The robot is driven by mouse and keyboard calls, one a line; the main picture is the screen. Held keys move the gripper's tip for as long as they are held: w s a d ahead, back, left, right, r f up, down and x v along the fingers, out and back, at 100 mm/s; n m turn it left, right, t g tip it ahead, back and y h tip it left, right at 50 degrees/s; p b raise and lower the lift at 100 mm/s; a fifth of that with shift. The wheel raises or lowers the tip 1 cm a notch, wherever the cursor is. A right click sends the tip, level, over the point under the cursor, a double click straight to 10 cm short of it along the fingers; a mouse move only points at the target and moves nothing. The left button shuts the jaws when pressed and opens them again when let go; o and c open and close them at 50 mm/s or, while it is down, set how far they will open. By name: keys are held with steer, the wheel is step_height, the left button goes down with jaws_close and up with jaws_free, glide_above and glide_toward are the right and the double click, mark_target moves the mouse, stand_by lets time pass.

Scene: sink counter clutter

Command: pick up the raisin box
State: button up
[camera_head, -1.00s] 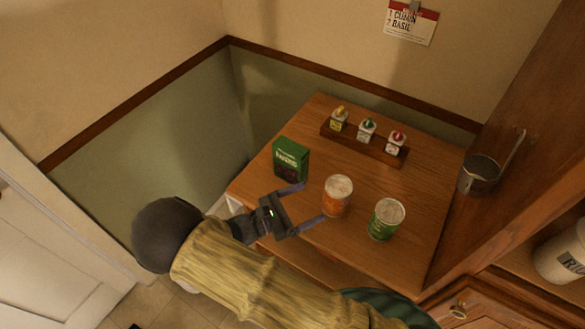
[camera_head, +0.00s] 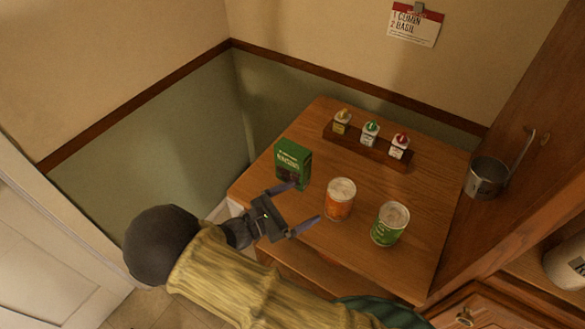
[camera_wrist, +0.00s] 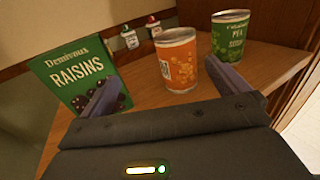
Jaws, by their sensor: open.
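The raisin box (camera_head: 292,163) is a green upright carton near the left edge of the wooden counter. In the wrist view the raisin box (camera_wrist: 80,72) stands at the left, its lower right front partly hidden by my left finger. My gripper (camera_head: 300,207) is open and empty, its fingers spread, in front of the box and the orange can. In the wrist view my gripper (camera_wrist: 168,92) points toward the space between the raisin box and the cans. I cannot tell whether the left finger touches the box; it looks apart from it.
An orange can (camera_head: 339,199) stands right of the box, and a green pea can (camera_head: 388,224) farther right. A wooden rack (camera_head: 368,150) with small bottles sits at the back. A metal cup (camera_head: 487,177) hangs on the cabinet side at right.

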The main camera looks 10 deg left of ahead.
mark_target(287, 165)
steer(key=a+n+t+y+b, duration=0.4)
steer(key=a+y+b, duration=0.2)
steer(key=a+b, duration=0.2)
steer(key=a, duration=0.2)
steer(key=shift+s+a+r+n, duration=0.2)
steer(key=shift+s+a+n, duration=0.1)
steer(key=p+x, duration=0.1)
steer(key=x, duration=1)
steer(key=shift+w+d+p, duration=0.1)
steer(key=shift+w+p, duration=0.05)
steer(key=shift+p, duration=0.25)
steer(key=shift+w+d, duration=0.15)
steer(key=shift+w, duration=0.25)
steer(key=shift+f+p+x, duration=0.15)
steer(key=shift+p+x, duration=0.2)
steer(key=shift+x, duration=0.95)
steer(key=shift+f+p+x, duration=0.15)
steer(key=shift+p+x, duration=0.2)
steer(key=shift+x, duration=0.95)
steer(key=shift+s+d, duration=0.1)
steer(key=shift+d, duration=0.05)
